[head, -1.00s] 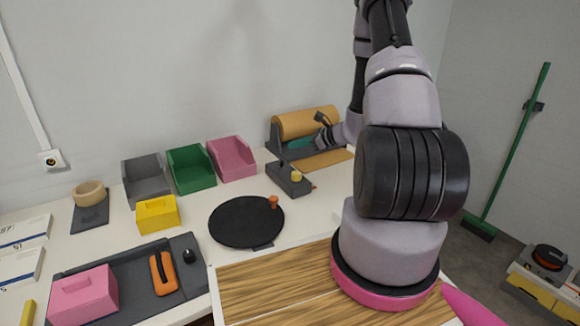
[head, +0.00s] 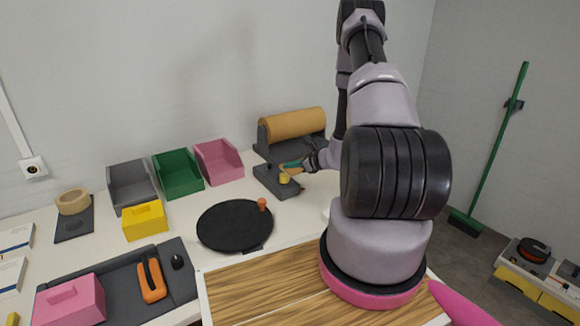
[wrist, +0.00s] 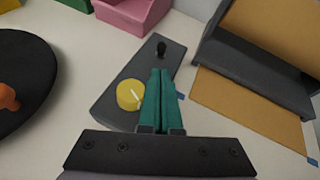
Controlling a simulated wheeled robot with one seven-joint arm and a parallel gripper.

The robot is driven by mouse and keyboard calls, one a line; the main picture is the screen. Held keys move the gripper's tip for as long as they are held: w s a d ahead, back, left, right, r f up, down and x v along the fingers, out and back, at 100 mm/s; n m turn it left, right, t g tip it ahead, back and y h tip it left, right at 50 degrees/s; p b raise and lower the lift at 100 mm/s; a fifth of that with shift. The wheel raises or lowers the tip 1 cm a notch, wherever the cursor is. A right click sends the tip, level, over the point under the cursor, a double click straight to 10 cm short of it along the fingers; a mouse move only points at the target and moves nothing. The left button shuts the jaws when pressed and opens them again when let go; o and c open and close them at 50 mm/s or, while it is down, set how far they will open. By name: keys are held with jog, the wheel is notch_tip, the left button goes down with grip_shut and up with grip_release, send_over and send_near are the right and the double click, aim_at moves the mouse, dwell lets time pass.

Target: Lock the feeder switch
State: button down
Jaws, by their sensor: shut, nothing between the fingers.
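The feeder switch looks to be the dark grey box (head: 268,181) on the table, with a round yellow knob (head: 285,179) on top. In the wrist view the yellow knob (wrist: 129,95) carries a short white line, and a small black knob (wrist: 161,48) stands at the box's far end. My gripper (wrist: 161,72) has teal fingers pressed together, empty. They are over the box, just right of the yellow knob in the wrist view; I cannot tell whether they touch it. In the head view my gripper (head: 292,165) is close above the box.
A brown paper roll on a dark stand (head: 292,124) is behind the box. A round black plate (head: 235,226) with an orange knob lies to its left. Pink (head: 218,162), green (head: 178,174) and grey (head: 132,187) bins line the back. A wooden board (head: 262,290) is in front.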

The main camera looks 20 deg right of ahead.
aim_at(270, 168)
jog(key=x, duration=0.7)
jog(key=shift+w+r+g+h, duration=0.3)
jog(key=shift+w+r+g, duration=0.1)
jog(key=shift+g, duration=0.6)
jog(key=shift+w+a+r+g, duration=0.1)
jog(key=shift+w+r+g, duration=0.05)
jog(key=shift+g, duration=0.25)
jog(key=shift+w+a+r, duration=0.1)
jog(key=shift+w+r, duration=0.25)
jog(key=shift+w, duration=0.1)
jog(key=shift+m, duration=0.3)
jog(key=shift+r, duration=0.15)
jog(key=shift+r, duration=0.65)
